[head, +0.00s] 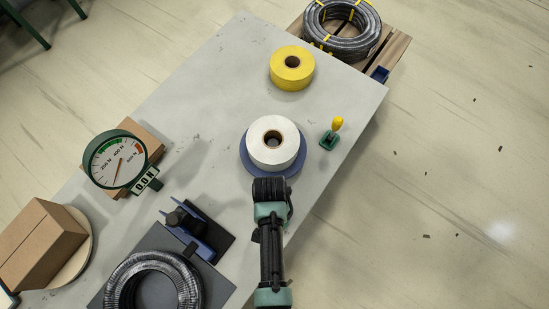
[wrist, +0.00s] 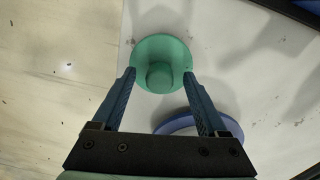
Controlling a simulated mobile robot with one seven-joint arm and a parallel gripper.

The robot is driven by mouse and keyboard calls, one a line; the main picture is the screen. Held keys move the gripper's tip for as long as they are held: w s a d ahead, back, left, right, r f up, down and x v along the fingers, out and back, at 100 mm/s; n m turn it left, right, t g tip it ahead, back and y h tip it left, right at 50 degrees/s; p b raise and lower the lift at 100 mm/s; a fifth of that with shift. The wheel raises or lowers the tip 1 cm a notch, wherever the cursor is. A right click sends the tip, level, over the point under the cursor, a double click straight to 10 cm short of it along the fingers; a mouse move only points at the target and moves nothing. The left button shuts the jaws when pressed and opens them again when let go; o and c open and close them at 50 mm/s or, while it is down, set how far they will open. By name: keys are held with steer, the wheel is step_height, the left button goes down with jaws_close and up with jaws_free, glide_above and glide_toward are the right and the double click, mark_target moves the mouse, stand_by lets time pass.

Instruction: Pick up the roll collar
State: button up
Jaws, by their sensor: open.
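The roll collar (wrist: 167,50) is a green round flange with a short round stub in its middle. In the wrist view it lies on the grey table near the edge. My gripper (wrist: 159,76) is open, with one blue finger on each side of the stub. The fingertips overlap the near rim of the flange in the picture; I cannot tell whether they touch it. Nothing is held. In the head view my arm appears to hide the collar, and the fingers do not show there.
A white roll (head: 257,151) stands on a blue disc (head: 246,163), which also shows beside my right finger in the wrist view (wrist: 178,124). A green clamp with a yellow knob (head: 337,123), a yellow roll (head: 291,82), a dial gauge (head: 104,175) and a hose coil (head: 190,285) surround the area.

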steer(key=shift+f, duration=0.45)
jaws_close()
